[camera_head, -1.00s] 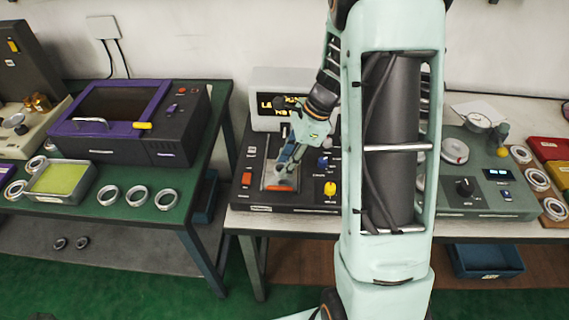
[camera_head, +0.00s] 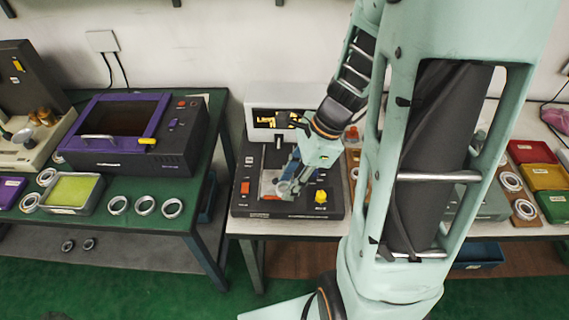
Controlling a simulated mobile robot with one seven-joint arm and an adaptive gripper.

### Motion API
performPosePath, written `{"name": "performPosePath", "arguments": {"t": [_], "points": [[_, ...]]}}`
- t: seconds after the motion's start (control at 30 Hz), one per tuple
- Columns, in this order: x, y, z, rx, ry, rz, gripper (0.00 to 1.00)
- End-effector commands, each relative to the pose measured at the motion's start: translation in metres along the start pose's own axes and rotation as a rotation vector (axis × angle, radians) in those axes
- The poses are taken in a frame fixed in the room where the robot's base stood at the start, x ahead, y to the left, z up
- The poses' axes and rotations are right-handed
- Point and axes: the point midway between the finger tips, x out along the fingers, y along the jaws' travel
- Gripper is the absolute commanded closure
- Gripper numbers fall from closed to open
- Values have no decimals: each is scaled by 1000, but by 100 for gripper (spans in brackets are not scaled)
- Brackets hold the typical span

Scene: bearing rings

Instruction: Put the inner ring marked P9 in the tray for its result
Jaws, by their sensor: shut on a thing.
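My gripper (camera_head: 291,178) reaches down over the black tester (camera_head: 247,208) on the middle bench. It is shut on a pale metal ring (camera_head: 283,189), at or just above the tester's light-coloured recess; I cannot tell if the ring touches it. No P9 mark is readable. At the far right are a red tray (camera_head: 532,152), a yellow tray (camera_head: 548,177) and a green tray (camera_head: 555,208), partly cut off by the frame edge.
The tester has a lit display (camera_head: 277,118) behind and a yellow knob (camera_head: 320,197). On the left green table are a purple-framed machine (camera_head: 155,112), several loose rings (camera_head: 145,205) and a tub with a yellow-green pad (camera_head: 75,190). My arm hides much of the right bench.

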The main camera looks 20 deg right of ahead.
Motion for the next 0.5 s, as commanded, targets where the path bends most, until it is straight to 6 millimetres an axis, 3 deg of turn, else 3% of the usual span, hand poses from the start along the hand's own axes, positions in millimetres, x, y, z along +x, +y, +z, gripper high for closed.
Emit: {"name": "performPosePath", "arguments": {"t": [0.2,0.5], "points": [[-11,21,4,0,1,-1,96],[-24,24,9,-1,1,0,96]]}}
